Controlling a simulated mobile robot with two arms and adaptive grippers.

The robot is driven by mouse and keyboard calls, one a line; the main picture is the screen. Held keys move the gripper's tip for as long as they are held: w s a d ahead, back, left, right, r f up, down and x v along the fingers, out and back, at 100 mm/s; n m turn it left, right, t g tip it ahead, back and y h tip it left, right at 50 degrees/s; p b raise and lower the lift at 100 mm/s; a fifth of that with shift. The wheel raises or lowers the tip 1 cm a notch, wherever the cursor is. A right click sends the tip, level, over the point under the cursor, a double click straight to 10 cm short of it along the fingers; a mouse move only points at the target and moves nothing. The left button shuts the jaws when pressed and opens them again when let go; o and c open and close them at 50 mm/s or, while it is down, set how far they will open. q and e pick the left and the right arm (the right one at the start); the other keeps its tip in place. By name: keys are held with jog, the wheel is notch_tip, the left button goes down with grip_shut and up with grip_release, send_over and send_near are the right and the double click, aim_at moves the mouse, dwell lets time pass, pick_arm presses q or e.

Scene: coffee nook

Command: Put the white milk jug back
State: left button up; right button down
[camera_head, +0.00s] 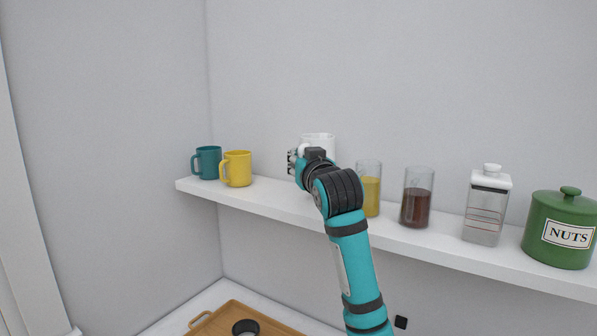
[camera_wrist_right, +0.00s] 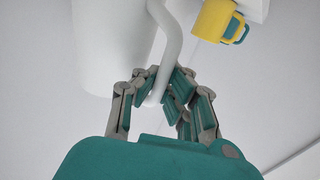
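The white milk jug (camera_head: 318,141) shows above the shelf, partly hidden behind my right gripper (camera_head: 294,160) and wrist. In the right wrist view the jug (camera_wrist_right: 105,45) fills the upper left, with its curved white handle (camera_wrist_right: 172,45) running down between the fingers. My right gripper (camera_wrist_right: 162,88) has its fingers closed around the lower part of this handle, with pads on both sides. The jug's base is hidden in the head view, so I cannot tell whether it touches the shelf. My left gripper is not in view.
The white shelf (camera_head: 275,200) carries a teal mug (camera_head: 208,162) and a yellow mug (camera_head: 237,169) at left. At right stand a glass of yellow liquid (camera_head: 371,190), a dark-filled glass (camera_head: 417,197), a lidded clear jar (camera_head: 486,210) and a green NUTS canister (camera_head: 560,232). A wooden tray (camera_head: 214,321) lies below.

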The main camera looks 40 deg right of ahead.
notch_tip(320, 180, down, 3)
jog(key=shift+r+p, duration=0.15)
jog(key=shift+p, duration=0.2)
jog(key=shift+f, duration=0.3)
jog(key=shift+f, duration=0.15)
jog(key=c, duration=1.5)
grip_release()
